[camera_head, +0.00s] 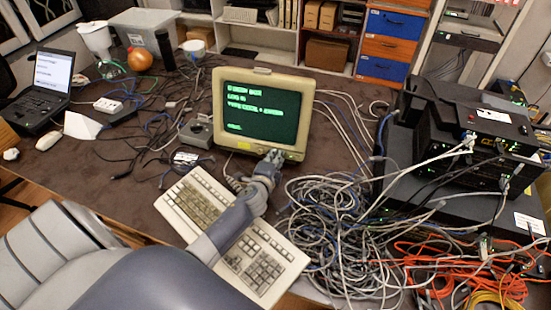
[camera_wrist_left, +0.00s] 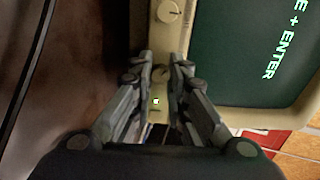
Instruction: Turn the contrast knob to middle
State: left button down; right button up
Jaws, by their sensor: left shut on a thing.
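A beige CRT monitor (camera_head: 225,110) with green text stands on the brown desk in the head view. My left gripper (camera_head: 273,157) reaches its lower front bezel. In the left wrist view, the gripper's fingertips (camera_wrist_left: 161,66) are shut on a small round beige knob (camera_wrist_left: 160,73) on the bezel (camera_wrist_left: 180,38). A second round knob (camera_wrist_left: 169,12) with a dark mark sits free farther along the bezel. I cannot read any knob label or tell the held knob's exact angle. My right gripper is not in view.
A beige keyboard (camera_head: 262,268) lies under my left forearm. Tangled grey cables (camera_head: 335,235) lie right of it, with black network equipment (camera_head: 462,150) beyond. A grey box with a knob (camera_head: 197,132) sits left of the monitor. A laptop (camera_head: 50,80) is at far left.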

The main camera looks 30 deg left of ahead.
pick_arm(q)
jog(key=m+p, duration=0.1)
jog(key=m, duration=0.5)
jog(key=shift+m+p, duration=0.6)
jog(key=shift+m, duration=1.9)
jog(key=c, duration=1.5)
grip_release()
jog(key=shift+c, duration=0.2)
jog(key=shift+s, duration=0.1)
jog(key=v, duration=1.1)
jog(key=shift+s+r, duration=0.15)
jog(key=shift+s, duration=0.2)
jog(key=shift+d, duration=0.1)
